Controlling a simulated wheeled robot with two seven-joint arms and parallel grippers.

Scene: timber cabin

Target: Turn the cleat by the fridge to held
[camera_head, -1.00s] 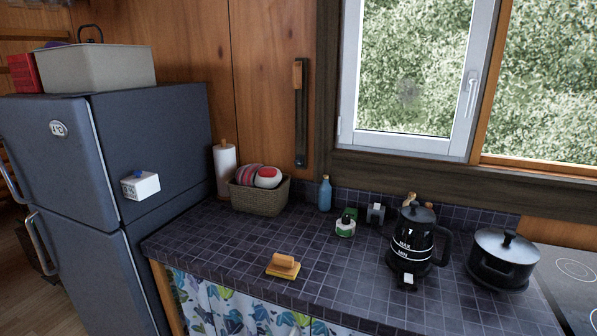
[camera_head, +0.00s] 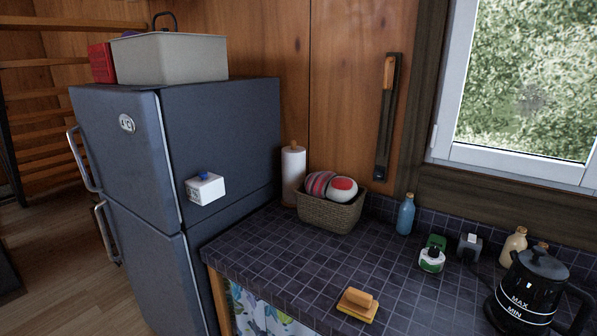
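A dark upright strip (camera_head: 384,148) with a wooden piece (camera_head: 389,73) near its top is fixed to the timber wall, between the fridge and the window. It may be the cleat, but its shape does not make that certain. A small white box (camera_head: 206,189) with a blue knob on top is on the side of the blue-grey fridge (camera_head: 228,130). I cannot make out any held marking on either. Neither of my grippers is in view.
The dark tiled counter (camera_head: 285,270) runs below the wall strip. Wooden floor lies left of the fridge.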

